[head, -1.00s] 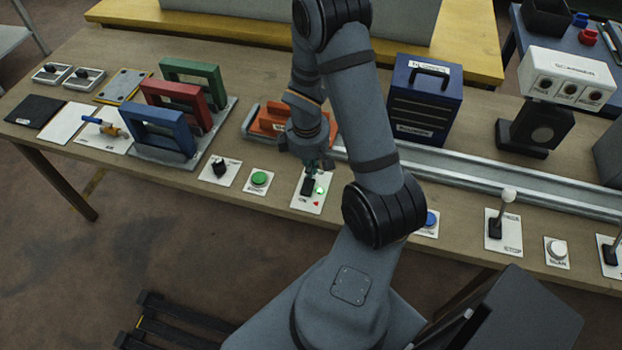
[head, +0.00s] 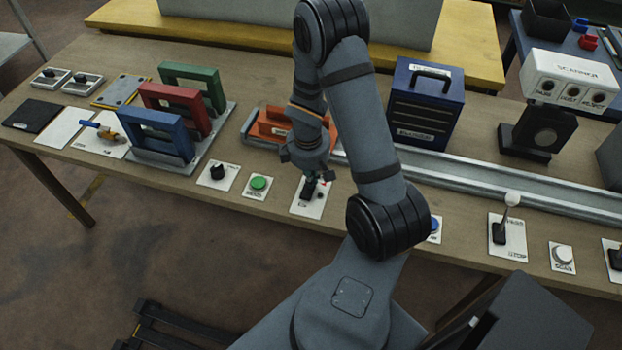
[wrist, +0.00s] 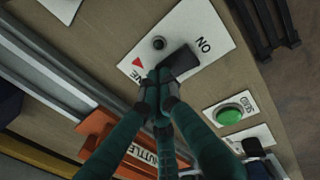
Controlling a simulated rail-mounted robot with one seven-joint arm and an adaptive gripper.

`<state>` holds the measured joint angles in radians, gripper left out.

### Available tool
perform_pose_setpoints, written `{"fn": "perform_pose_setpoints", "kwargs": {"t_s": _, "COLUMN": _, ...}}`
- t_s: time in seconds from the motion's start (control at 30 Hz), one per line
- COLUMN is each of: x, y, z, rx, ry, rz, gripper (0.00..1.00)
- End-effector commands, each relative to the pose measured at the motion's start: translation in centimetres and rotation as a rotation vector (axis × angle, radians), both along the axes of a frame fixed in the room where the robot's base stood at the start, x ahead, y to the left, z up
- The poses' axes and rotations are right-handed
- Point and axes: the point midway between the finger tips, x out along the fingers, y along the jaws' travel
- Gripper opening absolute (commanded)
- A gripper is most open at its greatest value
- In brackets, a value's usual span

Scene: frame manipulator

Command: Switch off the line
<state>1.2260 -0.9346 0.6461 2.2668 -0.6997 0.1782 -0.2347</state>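The line switch plate (head: 303,209) is a white panel at the table's front edge, below my gripper in the head view. In the wrist view the plate (wrist: 215,22) shows "ON", a red triangle and a partly covered line label. Its lamp (wrist: 158,43) is dark. The black switch lever (wrist: 180,62) lies beside the lamp, its end at my fingertips. My gripper (wrist: 161,82) has its green fingertips together at the lever, seemingly touching it. The fingers look shut with nothing gripped between them. In the head view my gripper (head: 318,178) partly hides the switch.
A green button (head: 259,183) and a black knob (head: 217,172) are left of the switch. An orange shuttle (head: 272,124) sits on the rail (head: 470,182) behind.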

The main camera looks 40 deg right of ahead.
Motion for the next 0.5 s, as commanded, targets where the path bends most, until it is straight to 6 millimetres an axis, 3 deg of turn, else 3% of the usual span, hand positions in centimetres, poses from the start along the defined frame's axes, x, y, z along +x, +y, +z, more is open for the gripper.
{"fn": "perform_pose_setpoints", "kwargs": {"t_s": 0.5, "x": -0.8, "y": 1.3, "z": 0.5, "rx": 0.001, "ry": 0.004, "rz": 0.003, "gripper": 0.0}}
